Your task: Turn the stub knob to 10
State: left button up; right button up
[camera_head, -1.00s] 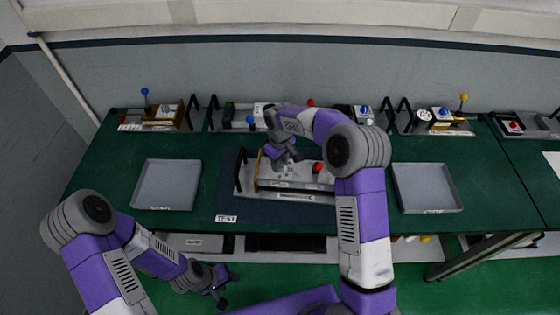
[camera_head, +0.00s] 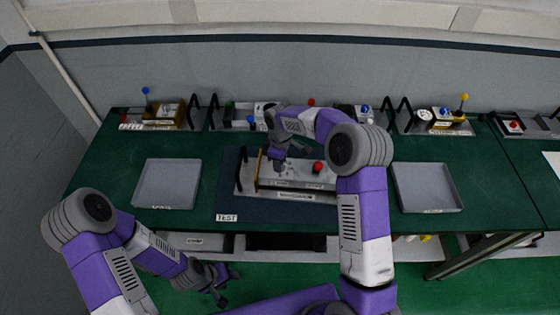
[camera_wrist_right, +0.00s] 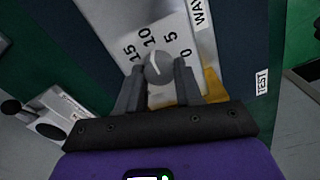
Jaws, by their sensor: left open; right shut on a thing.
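The stub knob (camera_wrist_right: 158,70) is grey and round with a white pointer line. It sits on a pale panel (camera_wrist_right: 188,35) marked 0, 5, 10 and 15 in the right wrist view. The line points about at the 10. My right gripper (camera_head: 279,166) reaches down over the panel device (camera_head: 310,184) in the head view. Its two fingers stand on either side of the knob and are shut on it. In the head view the gripper hides the knob. My left gripper (camera_head: 230,288) is open and empty, low in front of the table.
The device stands on a dark mat with a TEST label (camera_head: 227,217) and has a red button (camera_head: 318,167). Grey trays stand left (camera_head: 167,184) and right (camera_head: 427,187) of the mat. Several other panel devices line the back of the green table (camera_head: 488,195).

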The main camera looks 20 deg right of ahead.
jog(key=o, duration=1)
jog(key=shift+o, duration=0.2)
notch_tip(320, 180, up, 8)
jog(key=shift+f, duration=0.15)
